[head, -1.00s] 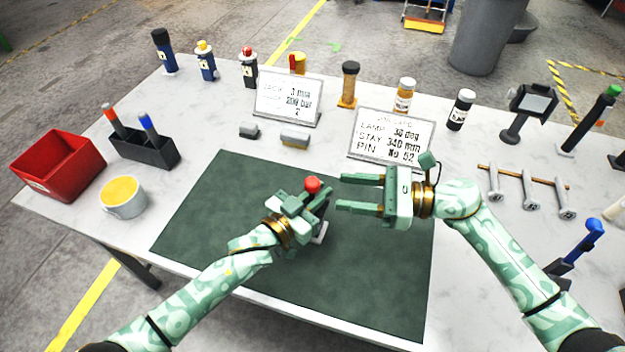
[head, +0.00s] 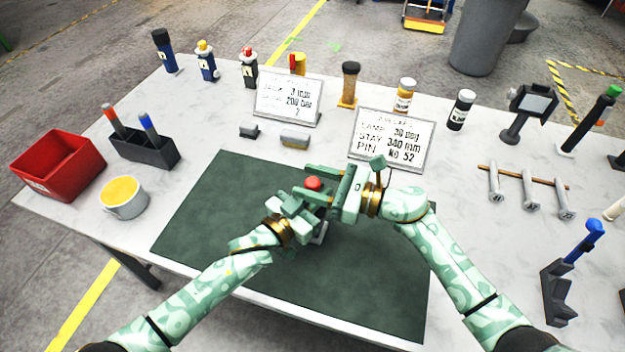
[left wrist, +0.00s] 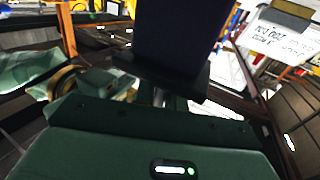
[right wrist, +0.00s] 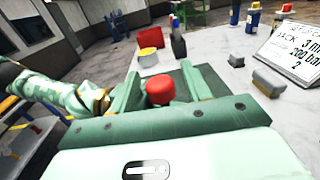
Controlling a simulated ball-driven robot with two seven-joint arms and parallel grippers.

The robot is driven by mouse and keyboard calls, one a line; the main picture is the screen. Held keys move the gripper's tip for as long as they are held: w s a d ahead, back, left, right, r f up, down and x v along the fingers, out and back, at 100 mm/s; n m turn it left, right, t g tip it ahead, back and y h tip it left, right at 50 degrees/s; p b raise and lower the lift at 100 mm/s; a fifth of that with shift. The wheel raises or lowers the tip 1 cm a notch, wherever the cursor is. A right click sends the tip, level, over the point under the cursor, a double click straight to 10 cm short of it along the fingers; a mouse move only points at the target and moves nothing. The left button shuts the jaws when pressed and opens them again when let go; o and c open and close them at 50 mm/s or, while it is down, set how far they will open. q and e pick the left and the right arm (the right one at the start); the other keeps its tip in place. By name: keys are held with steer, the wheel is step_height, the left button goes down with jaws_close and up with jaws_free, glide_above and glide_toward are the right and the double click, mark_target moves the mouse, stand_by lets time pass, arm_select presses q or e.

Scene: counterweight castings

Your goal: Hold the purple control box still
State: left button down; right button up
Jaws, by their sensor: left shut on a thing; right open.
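The purple control box is mostly hidden by my grippers in the head view; its red button (head: 313,183) shows on top. In the left wrist view the box (left wrist: 178,35) is a dark purple block close in front of the camera. My left gripper (head: 305,206) is shut on it above the green mat (head: 215,225). My right gripper (head: 303,181) is open, with its fingers on either side of the red button. In the right wrist view the button (right wrist: 160,89) sits between the fingers; contact cannot be told.
Two printed signs (head: 288,97) (head: 392,140) stand behind the mat, with small grey blocks (head: 295,138) before one. A red bin (head: 58,165), a yellow-filled cup (head: 123,197) and a pen holder (head: 145,150) are at left. Bolts on a rack (head: 528,190) are at right. The mat's front is clear.

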jaws_close()
arm_select(q)
steer(key=shift+s+d+f, duration=0.1)
steer(key=shift+s+f, duration=0.05)
steer(key=shift+s, duration=0.05)
arm_select(e)
steer(key=w+m, duration=0.1)
steer(key=w+d+m, duration=0.1)
steer(key=m, duration=0.1)
steer(key=w+m, duration=0.1)
steer(key=w, duration=0.1)
steer(key=shift+d+f+m, duration=0.35)
steer(key=shift+f+m, duration=0.05)
jaws_free()
steer(key=shift+s+a+r, duration=0.1)
steer(key=shift+s, duration=0.05)
arm_select(q)
steer(key=shift+f, duration=0.2)
arm_select(e)
steer(key=shift+s+a, duration=0.15)
steer(key=shift+s, duration=0.05)
arm_select(q)
steer(key=shift+a, duration=0.2)
arm_select(e)
steer(key=v, duration=1.2)
arm_select(q)
steer(key=c, duration=1.4)
jaws_free()
steer(key=shift+w+r, duration=0.1)
steer(key=shift+w, duration=0.05)
